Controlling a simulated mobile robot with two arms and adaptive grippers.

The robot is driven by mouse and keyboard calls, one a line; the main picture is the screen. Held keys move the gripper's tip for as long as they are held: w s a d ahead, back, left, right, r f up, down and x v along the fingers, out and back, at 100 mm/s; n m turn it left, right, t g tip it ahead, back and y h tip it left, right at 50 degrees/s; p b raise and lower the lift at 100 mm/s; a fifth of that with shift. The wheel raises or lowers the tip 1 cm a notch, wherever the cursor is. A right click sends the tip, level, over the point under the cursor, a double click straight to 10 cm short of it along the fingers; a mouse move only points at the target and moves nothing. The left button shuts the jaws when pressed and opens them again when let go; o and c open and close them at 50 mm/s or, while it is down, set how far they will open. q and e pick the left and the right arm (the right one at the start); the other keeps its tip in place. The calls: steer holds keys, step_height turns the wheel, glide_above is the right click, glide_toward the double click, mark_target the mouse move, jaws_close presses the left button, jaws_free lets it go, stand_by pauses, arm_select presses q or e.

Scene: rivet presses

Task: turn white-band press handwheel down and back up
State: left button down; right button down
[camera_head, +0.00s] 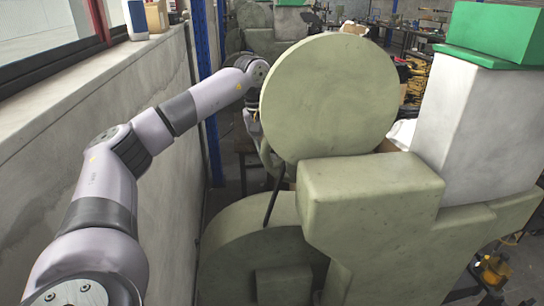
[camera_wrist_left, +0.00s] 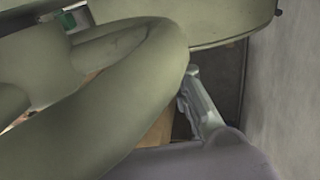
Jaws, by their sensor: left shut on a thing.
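An olive-green press fills the middle and right of the head view. Its large round disc (camera_head: 330,97) faces me, and a white block (camera_head: 470,125) with a green cap stands at its right. My left arm reaches in from the left; its gripper (camera_head: 252,122) is at the disc's left edge, partly hidden behind it. In the left wrist view, one grey gripper finger (camera_wrist_left: 202,103) lies against a thick curved olive rim, which looks like the handwheel (camera_wrist_left: 120,90). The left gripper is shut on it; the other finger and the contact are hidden. My right gripper is out of view.
A concrete wall with a window ledge (camera_head: 95,95) runs close along my left arm. A blue post (camera_head: 207,90) stands behind the wrist. A thin dark rod (camera_head: 273,195) slants below the disc. More machines and benches fill the background.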

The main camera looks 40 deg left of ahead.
arm_select(q)
steer(key=shift+f+b, duration=0.2)
steer(key=shift+b, duration=0.2)
steer(key=w+f+t+h+b, duration=0.1)
steer(key=t+b, duration=0.1)
steer(key=b, duration=0.3)
steer(key=w+d+t+h+b, duration=0.1)
steer(key=h+b, duration=0.1)
steer(key=b, duration=0.3)
steer(key=w+d+f+t+h+b, duration=0.1)
steer(key=t+b, duration=0.1)
steer(key=b, duration=0.3)
steer(key=shift+d+f+t+h, duration=0.15)
steer(key=shift+f+t+h, duration=0.15)
steer(key=shift+f, duration=0.05)
steer(key=c, duration=1.4)
jaws_free()
steer(key=shift+c, duration=0.2)
steer(key=shift+s+r, duration=0.1)
